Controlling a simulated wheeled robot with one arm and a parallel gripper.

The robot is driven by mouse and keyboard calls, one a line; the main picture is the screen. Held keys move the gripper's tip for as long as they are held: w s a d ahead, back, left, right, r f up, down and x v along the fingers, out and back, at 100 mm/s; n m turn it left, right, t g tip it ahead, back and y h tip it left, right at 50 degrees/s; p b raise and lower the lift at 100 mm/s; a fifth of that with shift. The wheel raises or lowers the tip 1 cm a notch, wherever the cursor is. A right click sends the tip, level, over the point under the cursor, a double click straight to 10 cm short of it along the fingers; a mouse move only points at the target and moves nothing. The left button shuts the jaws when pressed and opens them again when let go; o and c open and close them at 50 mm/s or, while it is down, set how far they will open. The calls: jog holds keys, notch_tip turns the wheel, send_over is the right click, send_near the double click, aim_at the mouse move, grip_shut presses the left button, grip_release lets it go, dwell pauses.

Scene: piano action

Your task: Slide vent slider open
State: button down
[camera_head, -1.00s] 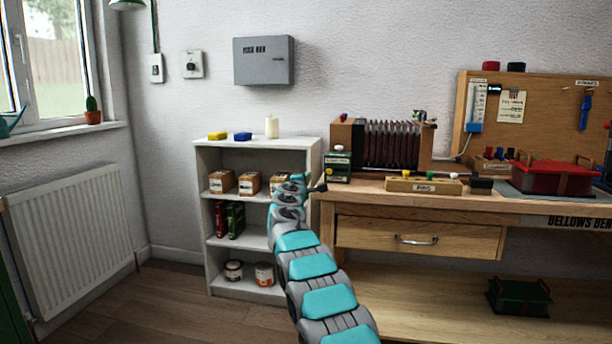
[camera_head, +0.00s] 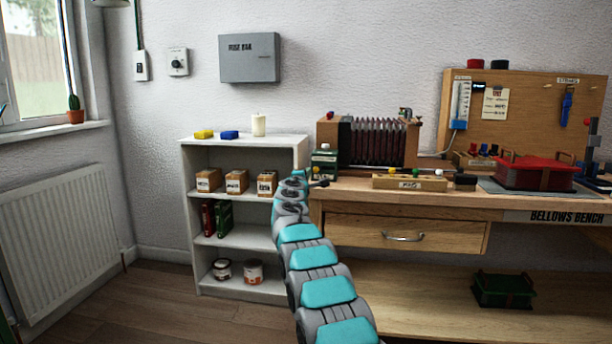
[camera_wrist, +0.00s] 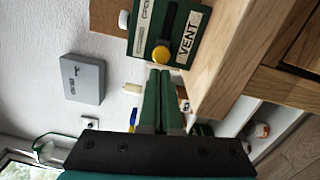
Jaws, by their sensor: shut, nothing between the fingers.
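The vent box (camera_head: 323,163) is a dark green block at the left end of the workbench. In the wrist view its green face (camera_wrist: 188,25) carries a "VENT" label and a slot. A round yellow knob (camera_wrist: 160,55) sits at the slot's end near the label. My gripper (camera_wrist: 160,72) is shut and empty. Its dark green fingers point at the box, with their tips just short of the yellow knob in the picture; whether they touch cannot be told. In the head view my gripper (camera_head: 321,183) is small, low in front of the box.
The wooden bench edge (camera_wrist: 225,65) runs close beside the fingers. Bellows (camera_head: 376,142) stand right of the box, and a block with coloured knobs (camera_head: 410,183) lies in front of them. A white shelf (camera_head: 245,148) stands left of the bench. A grey wall box (camera_head: 249,59) hangs above.

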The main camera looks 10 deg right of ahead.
jog(key=d+b, duration=0.2)
jog(key=s+d+b, duration=0.1)
jog(key=d+b, duration=0.1)
jog(key=shift+s+d+f, duration=0.15)
jog(key=shift+s, duration=0.05)
jog(key=shift+s+d, duration=0.1)
jog(key=shift+d, duration=0.15)
jog(key=s+a+b, duration=0.6)
jog(key=s+a, duration=0.1)
jog(key=s, duration=0.2)
jog(key=shift+a+f, duration=0.2)
jog(key=shift+f, duration=0.15)
dwell(0.3)
